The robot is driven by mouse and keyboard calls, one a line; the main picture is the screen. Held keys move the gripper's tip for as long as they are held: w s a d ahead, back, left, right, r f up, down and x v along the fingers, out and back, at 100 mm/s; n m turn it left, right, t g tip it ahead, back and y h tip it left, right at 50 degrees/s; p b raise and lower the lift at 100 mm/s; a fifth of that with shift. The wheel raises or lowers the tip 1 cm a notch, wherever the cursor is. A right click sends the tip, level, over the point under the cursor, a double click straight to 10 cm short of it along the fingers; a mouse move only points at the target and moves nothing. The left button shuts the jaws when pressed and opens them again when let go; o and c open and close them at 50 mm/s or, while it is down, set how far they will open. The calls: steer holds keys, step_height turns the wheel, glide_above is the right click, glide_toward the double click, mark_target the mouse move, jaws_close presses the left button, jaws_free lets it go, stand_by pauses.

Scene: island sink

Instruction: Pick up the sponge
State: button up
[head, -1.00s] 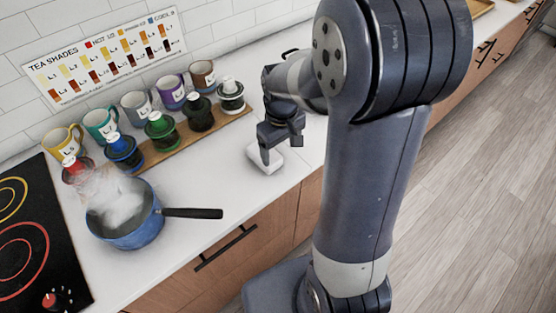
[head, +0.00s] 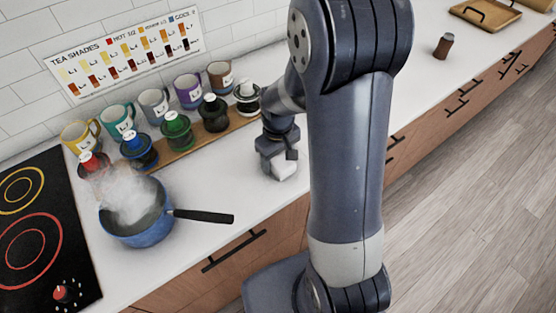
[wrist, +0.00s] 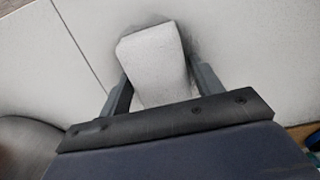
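The sponge is a pale white block. In the head view the sponge (head: 284,171) rests on the white counter to the right of the pot, partly covered by my gripper. My gripper (head: 279,158) is low over it, pointing down. In the wrist view the sponge (wrist: 155,65) lies between the two fingers of my gripper (wrist: 160,75), lined up with them. One finger is on each side, very close to its sides. I cannot tell whether the fingers press on it.
A blue steaming pot (head: 141,228) stands left, its black handle (head: 203,216) reaching toward the sponge. Behind are a wooden board (head: 208,141) with several lidded cups and a row of mugs. A brown jar (head: 444,46) stands far right. The counter's front edge is near.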

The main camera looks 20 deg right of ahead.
mark_target(278, 157)
steer(key=c, duration=0.7)
steer(key=shift+o, duration=0.2)
step_height(278, 157, up, 10)
steer(key=shift+r+b, duration=0.1)
steer(key=shift+b, duration=0.4)
